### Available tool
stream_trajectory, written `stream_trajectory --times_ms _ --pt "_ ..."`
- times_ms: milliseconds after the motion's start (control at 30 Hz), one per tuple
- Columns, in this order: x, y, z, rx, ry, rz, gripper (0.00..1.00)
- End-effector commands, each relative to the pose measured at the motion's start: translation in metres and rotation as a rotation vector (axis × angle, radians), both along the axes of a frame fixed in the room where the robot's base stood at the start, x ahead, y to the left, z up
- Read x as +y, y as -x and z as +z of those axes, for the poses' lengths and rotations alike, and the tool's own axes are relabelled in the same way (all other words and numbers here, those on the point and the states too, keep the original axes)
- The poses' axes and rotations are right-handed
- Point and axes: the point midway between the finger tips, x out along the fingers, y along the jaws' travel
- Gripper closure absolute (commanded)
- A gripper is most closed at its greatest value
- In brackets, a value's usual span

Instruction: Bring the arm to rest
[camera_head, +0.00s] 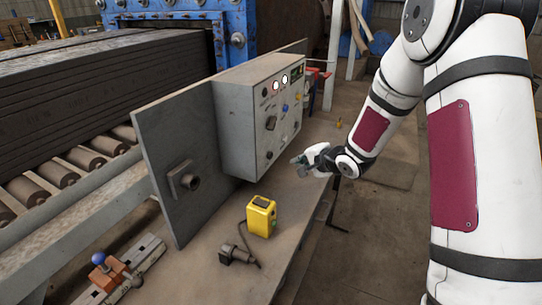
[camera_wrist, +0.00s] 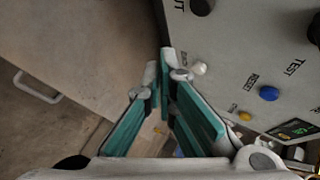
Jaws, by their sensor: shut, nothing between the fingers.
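My gripper (camera_head: 303,164) is at the end of my white arm in the head view, raised in front of the grey control box (camera_head: 247,134). In the wrist view, its teal-padded fingers (camera_wrist: 160,62) come together at the tips and hold nothing. The control box panel (camera_wrist: 240,55) is close on the right of that view, with a white button (camera_wrist: 199,68), a blue button (camera_wrist: 269,93) and a small orange button (camera_wrist: 245,116). I cannot tell whether the fingertips touch the panel.
A yellow device (camera_head: 261,216) with a cable stands on the bench, near a dark connector (camera_head: 235,255). A tool with a blue ball knob (camera_head: 98,258) is at the lower left. A grey plate (camera_head: 172,165) stands beside the box. The floor (camera_head: 385,215) right of the bench looks clear.

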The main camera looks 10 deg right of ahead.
Motion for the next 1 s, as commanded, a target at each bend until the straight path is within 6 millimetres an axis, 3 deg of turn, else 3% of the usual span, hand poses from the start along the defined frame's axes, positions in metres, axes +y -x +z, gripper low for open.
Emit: stream_trajectory --times_ms 167,267,467,700,1000 --pt "-0.004 0.003 0.016 -0.008 0.070 0.003 1.00" --pt "-0.011 0.013 0.041 -0.010 0.188 0.008 1.00" --pt "-0.029 0.055 0.101 0.027 0.481 0.036 1.00" --pt "-0.037 0.133 0.157 0.124 0.748 0.121 1.00" --pt "-0.024 0.256 0.192 0.257 0.939 0.349 1.00"
